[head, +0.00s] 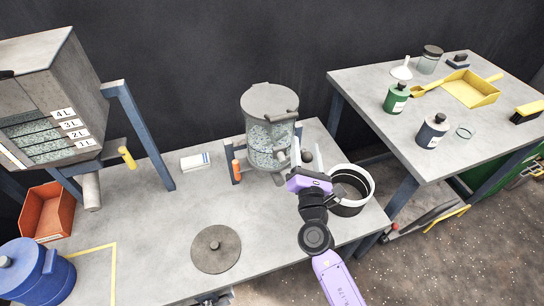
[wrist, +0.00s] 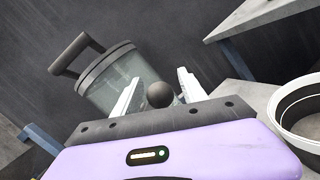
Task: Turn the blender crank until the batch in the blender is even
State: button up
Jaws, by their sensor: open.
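The blender (head: 267,135) stands on the grey bench, a clear drum with a grey lid and a speckled grey-green batch inside. In the wrist view the blender (wrist: 118,72) is tilted behind my fingers, and its batch is hard to make out. The crank's dark ball knob (head: 307,156) is on the blender's right side. My gripper (head: 300,154) is open at the knob. In the wrist view the knob (wrist: 160,95) sits between the two pale fingers of my gripper (wrist: 160,92), with gaps beside it. Most of the crank arm is hidden.
A white-rimmed round container (head: 366,178) stands close right of my gripper. An orange-handled item (head: 236,168) is left of the blender. A round grey lid (head: 216,249) lies at the front of the bench. The right table (head: 350,82) holds bottles and a yellow dustpan.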

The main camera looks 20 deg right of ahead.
jog(key=shift+v, duration=2.75)
jog(key=shift+s, duration=0.1)
